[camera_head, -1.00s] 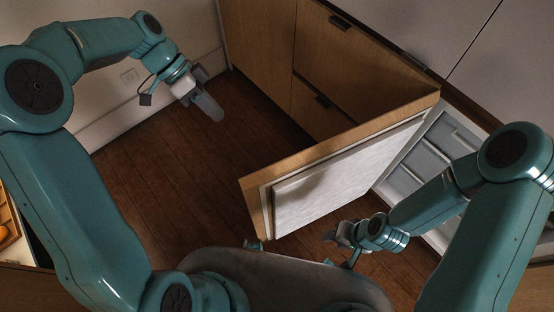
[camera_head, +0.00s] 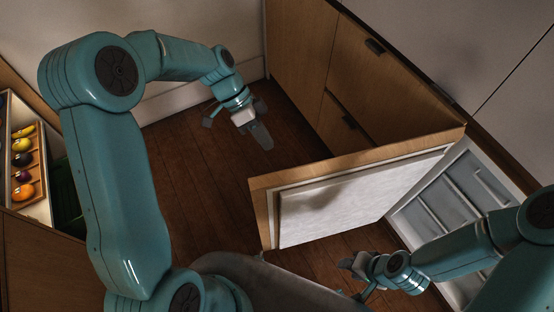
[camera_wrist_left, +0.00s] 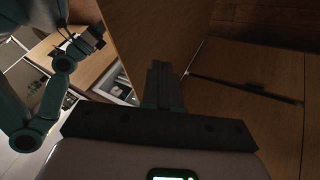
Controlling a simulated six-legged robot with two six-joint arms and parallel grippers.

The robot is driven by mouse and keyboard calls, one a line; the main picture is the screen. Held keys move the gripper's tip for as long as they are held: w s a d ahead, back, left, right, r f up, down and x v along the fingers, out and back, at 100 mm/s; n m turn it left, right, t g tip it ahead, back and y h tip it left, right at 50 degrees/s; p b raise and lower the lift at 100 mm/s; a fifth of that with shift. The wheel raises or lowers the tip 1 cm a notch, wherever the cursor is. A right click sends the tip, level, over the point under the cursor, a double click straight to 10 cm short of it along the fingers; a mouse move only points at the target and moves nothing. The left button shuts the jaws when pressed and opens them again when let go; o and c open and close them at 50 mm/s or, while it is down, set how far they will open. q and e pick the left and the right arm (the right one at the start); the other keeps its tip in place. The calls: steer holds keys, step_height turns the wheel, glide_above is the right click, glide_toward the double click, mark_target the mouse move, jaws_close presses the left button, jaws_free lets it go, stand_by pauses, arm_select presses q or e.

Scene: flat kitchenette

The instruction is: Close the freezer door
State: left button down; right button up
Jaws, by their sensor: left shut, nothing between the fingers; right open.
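The freezer door (camera_head: 360,195) stands wide open in the head view, with its white inner face toward the right and its wooden edge on top. The open freezer (camera_head: 440,205) with pale drawers is at the right, partly hidden by my right arm. My left gripper (camera_head: 264,138) is shut and empty, over the floor on the outer side of the door, apart from it. In the left wrist view its fingers (camera_wrist_left: 161,85) are together, with a wooden panel behind them. My right gripper (camera_head: 352,264) is open and empty, low on the inner side of the door, near its lower edge.
Wooden cabinet drawers (camera_head: 360,85) with dark handles stand behind the door. A crate of fruit (camera_head: 27,160) is at the far left. Dark wooden floor (camera_head: 200,165) is clear between the left arm and the door.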

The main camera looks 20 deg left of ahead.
arm_select(q)
steer(key=s+d+f+p, duration=0.1)
steer(key=s+d+f, duration=0.1)
steer(key=s+d, duration=0.1)
steer(key=shift+s+d+f, duration=0.25)
steer(key=shift+d+f, duration=0.1)
steer(key=shift+d, duration=0.4)
steer(key=shift+s+d, duration=0.1)
